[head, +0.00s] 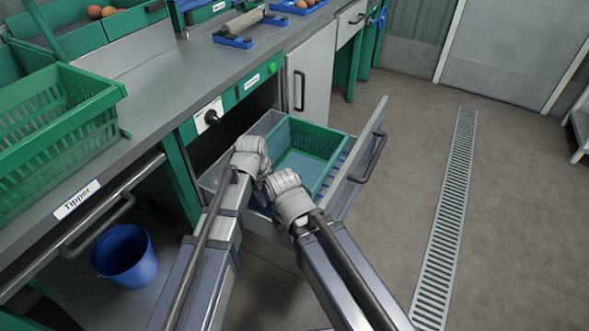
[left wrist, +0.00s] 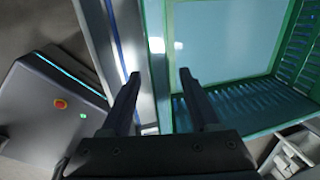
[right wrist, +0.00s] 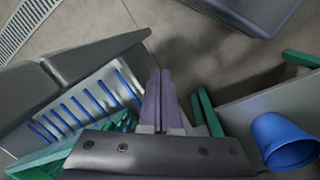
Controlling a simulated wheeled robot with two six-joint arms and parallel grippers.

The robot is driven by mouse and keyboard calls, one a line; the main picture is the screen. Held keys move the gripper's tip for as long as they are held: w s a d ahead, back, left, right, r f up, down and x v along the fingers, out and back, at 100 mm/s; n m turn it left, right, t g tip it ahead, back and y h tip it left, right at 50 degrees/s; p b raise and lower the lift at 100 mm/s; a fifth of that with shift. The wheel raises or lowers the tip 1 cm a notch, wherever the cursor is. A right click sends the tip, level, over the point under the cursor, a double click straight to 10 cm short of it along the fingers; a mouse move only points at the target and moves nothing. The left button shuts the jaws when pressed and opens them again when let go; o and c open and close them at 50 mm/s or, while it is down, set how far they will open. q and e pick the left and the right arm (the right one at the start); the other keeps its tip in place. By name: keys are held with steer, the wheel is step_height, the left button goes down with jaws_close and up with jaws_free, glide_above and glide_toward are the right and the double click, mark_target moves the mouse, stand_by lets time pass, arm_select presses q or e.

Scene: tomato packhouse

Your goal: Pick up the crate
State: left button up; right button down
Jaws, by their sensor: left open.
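The green crate (head: 316,134) sits in the open drawer (head: 352,196) under the bench. Its inside looks empty, with a pale blue floor. In the left wrist view the crate (left wrist: 262,132) fills the upper right. My left gripper (left wrist: 160,76) is open over the crate's edge; one finger shows against the crate's inside, the other toward the drawer wall. I cannot tell if they touch. My right gripper (right wrist: 159,72) has its fingers together, with nothing visible between them, near the drawer's side. In the head view my wrists hide both sets of fingers and the crate's near corner.
Another green crate (head: 62,112) stands on the grey bench (head: 150,110) at left. A blue bucket (head: 124,256) stands below the bench. A cabinet door (head: 312,70) is beyond the drawer. The floor (head: 400,170) to the right is clear, with a drain grate (head: 452,205).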

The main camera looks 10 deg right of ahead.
arm_select(q)
jaws_close()
stand_by(0.3)
stand_by(1.1)
